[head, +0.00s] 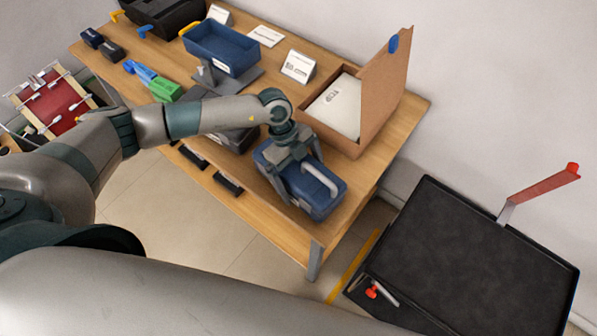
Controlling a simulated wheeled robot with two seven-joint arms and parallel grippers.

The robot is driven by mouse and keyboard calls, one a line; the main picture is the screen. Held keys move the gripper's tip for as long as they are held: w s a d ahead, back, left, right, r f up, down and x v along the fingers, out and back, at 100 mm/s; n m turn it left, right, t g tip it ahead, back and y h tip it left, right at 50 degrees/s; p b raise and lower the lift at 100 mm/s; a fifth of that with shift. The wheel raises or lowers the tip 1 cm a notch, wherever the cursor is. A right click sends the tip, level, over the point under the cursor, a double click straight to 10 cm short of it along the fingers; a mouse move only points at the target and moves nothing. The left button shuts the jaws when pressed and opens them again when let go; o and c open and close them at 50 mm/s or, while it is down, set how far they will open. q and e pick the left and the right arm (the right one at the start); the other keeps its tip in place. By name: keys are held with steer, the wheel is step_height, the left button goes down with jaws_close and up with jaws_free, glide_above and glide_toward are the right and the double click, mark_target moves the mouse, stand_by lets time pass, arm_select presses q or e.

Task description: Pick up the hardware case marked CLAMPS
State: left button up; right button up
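A blue hardware case (322,203) with a pale grey handle (320,180) sits near the front right corner of the wooden table. No marking on it can be read from here, so I cannot tell whether it says CLAMPS. My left gripper (297,172) is right at the case from above, its dark fingers over the top and partly covering it. I cannot tell whether the fingers are closed on the case or only around it. My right gripper is out of view.
A dark case (232,138) lies partly behind my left arm. An open cardboard box (383,95) stands behind the blue case. A blue bin (222,48) and small sign cards (298,66) are farther back. A black platform cart (470,260) stands right of the table.

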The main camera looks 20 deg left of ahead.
mark_target(304, 171)
arm_select(q)
steer(key=shift+f, duration=0.15)
steer(key=shift+c, duration=0.3)
steer(key=c, duration=1.5)
steer(key=shift+w, duration=0.1)
steer(key=c, duration=0.4)
steer(key=shift+r, duration=0.2)
steer(key=shift+r+b, duration=0.5)
steer(key=shift+r, duration=0.15)
step_height(304, 171, up, 3)
steer(key=shift+d+f+b, duration=0.15)
steer(key=shift+f+b, duration=0.05)
steer(key=shift+b, duration=0.4)
steer(key=s+d+r+b, duration=0.1)
steer(key=d+r, duration=0.1)
steer(key=d, duration=0.1)
steer(key=s+d+r+b, duration=0.1)
steer(key=s+d+r, duration=0.1)
steer(key=d, duration=0.2)
steer(key=s+d+r+b, duration=0.1)
steer(key=d+r+b, duration=0.1)
steer(key=d+r, duration=0.1)
steer(key=shift+s+d, duration=0.2)
steer(key=shift+d, duration=0.1)
